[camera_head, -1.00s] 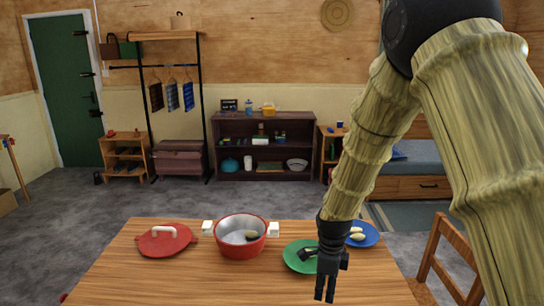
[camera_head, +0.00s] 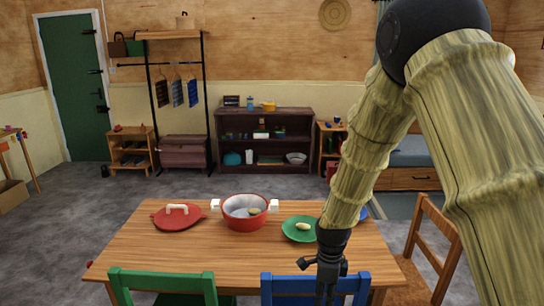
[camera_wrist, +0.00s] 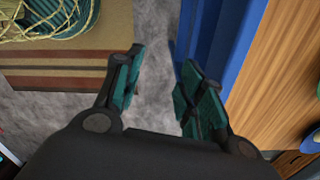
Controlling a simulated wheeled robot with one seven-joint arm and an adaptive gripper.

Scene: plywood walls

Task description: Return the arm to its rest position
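My gripper (camera_head: 326,285) hangs at the end of my arm, over the blue chair at the table's near edge in the head view. In the wrist view my gripper (camera_wrist: 162,75) has its two teal-padded fingers apart with nothing between them; grey floor shows below. My arm comes down from the upper right, bent, with its forearm in front of the table's right part. The arm covers most of a blue plate (camera_head: 363,213).
The wooden table (camera_head: 150,250) bears a red lid (camera_head: 170,221), a red pot (camera_head: 243,222) and a green plate (camera_head: 290,231) with a pale item. A green chair (camera_head: 160,281), the blue chair (camera_head: 290,285) and a wooden chair (camera_head: 440,225) stand around it. The wrist view shows a striped rug (camera_wrist: 60,77).

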